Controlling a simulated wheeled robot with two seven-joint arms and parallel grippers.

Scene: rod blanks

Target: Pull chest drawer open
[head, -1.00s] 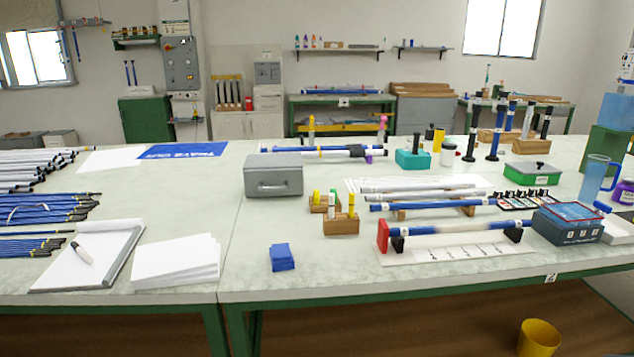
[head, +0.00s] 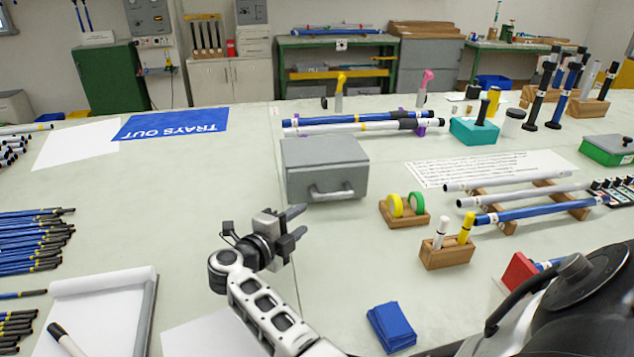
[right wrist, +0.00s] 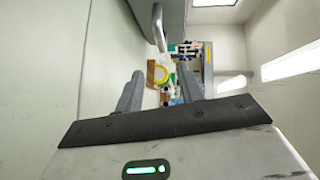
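The grey chest (head: 322,158) stands on the table in the middle of the head view. Its front has a light bar handle (head: 331,193), and the drawer looks closed. In the right wrist view the chest (right wrist: 172,12) and its handle (right wrist: 158,26) show at the top, beyond the fingers. My right gripper (head: 298,221) is in front of the chest and to the left of the handle, apart from it. Its two fingers also show in the right wrist view (right wrist: 158,88), spread with nothing between them. My left gripper is not in view.
A wooden block with green and yellow rings (head: 405,210) and a wooden holder with two upright pieces (head: 446,250) stand right of the chest. A blue stack (head: 391,327) lies nearer. Blue and white rods (head: 355,123) lie behind the chest.

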